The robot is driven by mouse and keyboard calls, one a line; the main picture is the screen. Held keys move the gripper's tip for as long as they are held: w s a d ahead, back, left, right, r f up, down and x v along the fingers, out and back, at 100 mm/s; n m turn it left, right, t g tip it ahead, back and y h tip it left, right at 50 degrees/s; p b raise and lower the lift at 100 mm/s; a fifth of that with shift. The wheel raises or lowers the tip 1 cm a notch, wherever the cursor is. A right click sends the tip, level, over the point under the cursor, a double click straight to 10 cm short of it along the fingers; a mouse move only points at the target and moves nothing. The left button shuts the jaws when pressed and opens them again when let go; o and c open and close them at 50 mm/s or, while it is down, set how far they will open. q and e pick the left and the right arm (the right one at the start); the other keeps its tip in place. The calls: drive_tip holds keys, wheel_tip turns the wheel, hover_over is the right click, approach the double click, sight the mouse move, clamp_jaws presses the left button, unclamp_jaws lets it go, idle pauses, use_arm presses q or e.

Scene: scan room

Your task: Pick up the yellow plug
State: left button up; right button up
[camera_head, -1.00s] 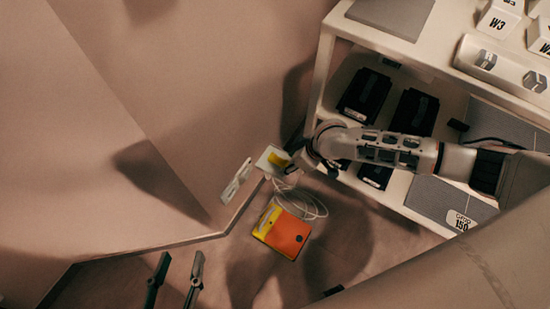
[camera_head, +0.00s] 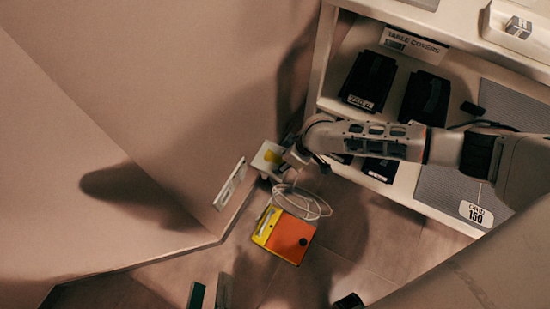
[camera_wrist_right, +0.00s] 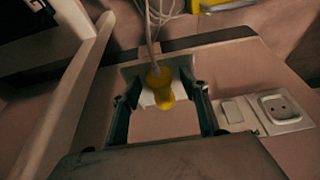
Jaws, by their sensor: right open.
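The yellow plug (camera_wrist_right: 160,86) has a white cable and shows between the two fingers of my right gripper (camera_wrist_right: 165,112) in the right wrist view. The fingers are apart, and I cannot tell whether either touches the plug. A pale plate lies behind the plug. In the head view the plug (camera_head: 271,156) is a small yellow patch against the white plate, and my right gripper (camera_head: 292,156) reaches it from the right, partly hiding it. My left gripper (camera_head: 209,293) is at the bottom edge, partly cut off, fingers apart and empty, well away from the plug.
An orange and yellow box (camera_head: 285,235) with coiled white cable lies on the floor below the plug. A white socket panel (camera_head: 230,184) is on the wall edge left of it; it also shows in the wrist view (camera_wrist_right: 280,108). A shelf unit (camera_head: 325,60) stands right.

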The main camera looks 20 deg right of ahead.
drive_tip(key=shift+w+r, duration=0.1)
clamp_jaws()
drive_tip(key=shift+r, duration=0.1)
